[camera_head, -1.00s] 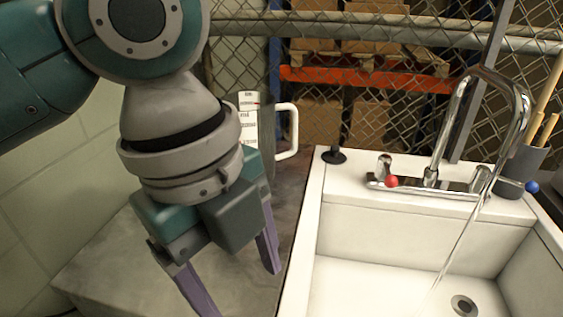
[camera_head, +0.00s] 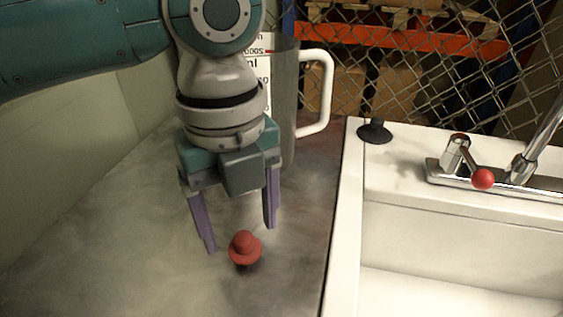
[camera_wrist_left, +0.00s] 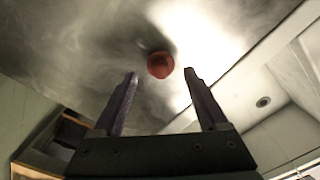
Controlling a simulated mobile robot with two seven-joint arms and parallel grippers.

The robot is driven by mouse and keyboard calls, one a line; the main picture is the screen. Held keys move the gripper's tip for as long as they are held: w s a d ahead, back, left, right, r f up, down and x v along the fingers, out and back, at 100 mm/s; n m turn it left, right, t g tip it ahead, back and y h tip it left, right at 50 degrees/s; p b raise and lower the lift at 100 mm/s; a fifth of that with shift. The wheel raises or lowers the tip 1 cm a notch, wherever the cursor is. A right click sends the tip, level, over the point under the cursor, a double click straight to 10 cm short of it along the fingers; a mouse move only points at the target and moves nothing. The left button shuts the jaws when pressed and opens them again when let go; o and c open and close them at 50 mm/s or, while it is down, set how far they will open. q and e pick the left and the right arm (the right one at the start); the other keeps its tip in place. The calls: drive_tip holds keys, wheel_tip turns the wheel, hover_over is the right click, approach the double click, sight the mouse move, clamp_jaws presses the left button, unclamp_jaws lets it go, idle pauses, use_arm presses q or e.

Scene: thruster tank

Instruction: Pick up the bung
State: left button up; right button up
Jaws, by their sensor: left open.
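A red bung (camera_head: 245,249) with a round knob and a wider rim stands on the grey counter. My left gripper (camera_head: 240,237) points down at it, with its two purple fingers spread. In the head view the bung shows just below and between the fingertips, with nothing held. In the left wrist view the red bung (camera_wrist_left: 160,65) lies close to the line between the open fingertips (camera_wrist_left: 160,75), slightly beyond them. I cannot tell its exact height relative to the tips. My right gripper is not in view.
A large measuring jug (camera_head: 283,100) with a white handle stands behind my left gripper. A white sink (camera_head: 430,235) lies to the right, with a black plug-like piece (camera_head: 374,131) on its ledge and a red-knobbed tap (camera_head: 483,179). The counter (camera_head: 100,240) is clear to the left.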

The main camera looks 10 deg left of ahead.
sight(242, 236)
use_arm(q)
wheel_tip(242, 236, down, 4)
drive_tip(key=shift+r, duration=0.25)
drive_tip(key=shift+c, duration=0.3)
clamp_jaws()
